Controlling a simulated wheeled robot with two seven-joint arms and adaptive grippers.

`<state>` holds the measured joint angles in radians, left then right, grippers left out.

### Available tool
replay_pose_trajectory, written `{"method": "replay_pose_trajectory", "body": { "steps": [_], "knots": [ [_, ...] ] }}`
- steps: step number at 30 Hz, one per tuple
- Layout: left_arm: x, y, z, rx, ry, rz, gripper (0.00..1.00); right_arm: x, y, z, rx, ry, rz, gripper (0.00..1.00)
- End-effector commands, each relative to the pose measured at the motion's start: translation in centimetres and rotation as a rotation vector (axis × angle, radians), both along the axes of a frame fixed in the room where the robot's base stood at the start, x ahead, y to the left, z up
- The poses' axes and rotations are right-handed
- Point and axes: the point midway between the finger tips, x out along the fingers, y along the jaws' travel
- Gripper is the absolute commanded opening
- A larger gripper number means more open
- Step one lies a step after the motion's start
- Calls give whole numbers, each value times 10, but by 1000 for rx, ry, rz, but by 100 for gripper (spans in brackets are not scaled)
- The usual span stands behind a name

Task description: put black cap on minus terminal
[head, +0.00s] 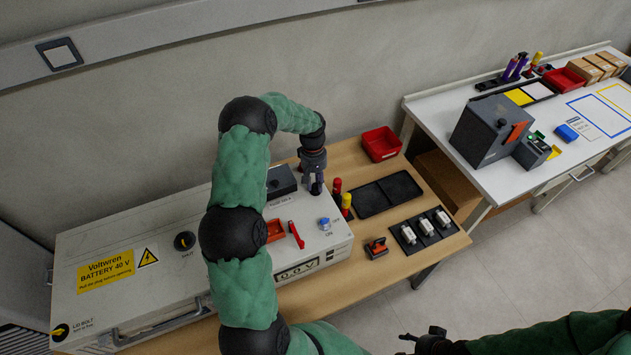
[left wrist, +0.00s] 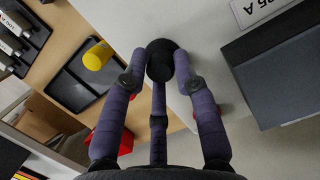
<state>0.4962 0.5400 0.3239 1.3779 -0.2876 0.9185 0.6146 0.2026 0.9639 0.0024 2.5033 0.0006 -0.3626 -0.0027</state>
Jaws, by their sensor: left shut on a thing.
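My left gripper (head: 315,186) is over the right end of the white battery box (head: 185,275), pointing down. In the left wrist view its purple-grey fingers (left wrist: 160,75) are shut on a round black cap (left wrist: 161,49). The cap is over the box top near its edge; I cannot tell whether it touches anything beneath. The minus terminal is not visible, and whatever is under the cap is hidden. My right gripper (head: 425,342) is at the bottom edge of the head view, dark and partly cut off; its fingers are unclear.
A dark block (head: 281,180) stands left of the left gripper. A red-topped piece (head: 337,184) and a yellow-topped one (head: 346,202) stand close on its right. A red bin (head: 381,144), a black tray (head: 388,194) and a rack of white parts (head: 425,229) are on the wooden table.

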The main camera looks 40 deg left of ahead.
Motion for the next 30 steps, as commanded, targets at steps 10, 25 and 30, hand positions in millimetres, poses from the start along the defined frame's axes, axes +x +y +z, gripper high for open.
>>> {"method": "replay_pose_trajectory", "body": {
  "steps": [10,25,30],
  "knots": [
    [0,0,-1,1,-1,0,18,0,0,0,0,0,0,55],
    [0,1,-5,1,-1,0,40,0,0,-1,0,0,0,55],
    [0,1,-5,1,-1,0,56,0,0,-1,0,0,0,55]
  ]
}}
